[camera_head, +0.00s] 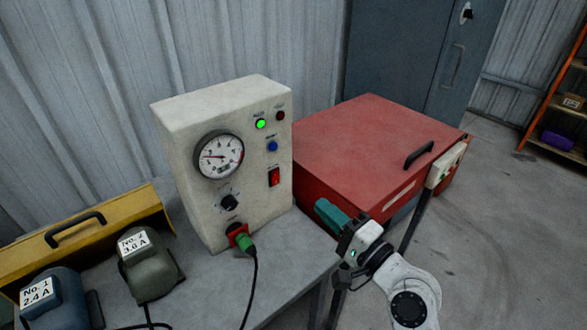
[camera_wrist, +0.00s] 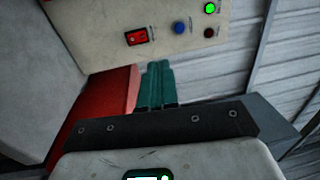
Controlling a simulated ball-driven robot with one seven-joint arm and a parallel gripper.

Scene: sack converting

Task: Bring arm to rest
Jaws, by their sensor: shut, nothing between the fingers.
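My gripper (camera_head: 322,207) has teal fingers and is shut and empty. In the head view it is raised in front of the red box, to the right of the cream control box (camera_head: 190,160), and points up and left. The fingers look apart from the control box and hold nothing. My white arm comes in from the lower right of the head view.
The control box has a gauge (camera_head: 219,155), a lit green lamp (camera_head: 261,124) and a plugged green connector (camera_head: 244,242) with a black cable. Two motors (camera_head: 150,270) (camera_head: 50,300) stand on the grey table (camera_head: 290,245). A red box (camera_head: 370,140) stands behind. Floor at right is clear.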

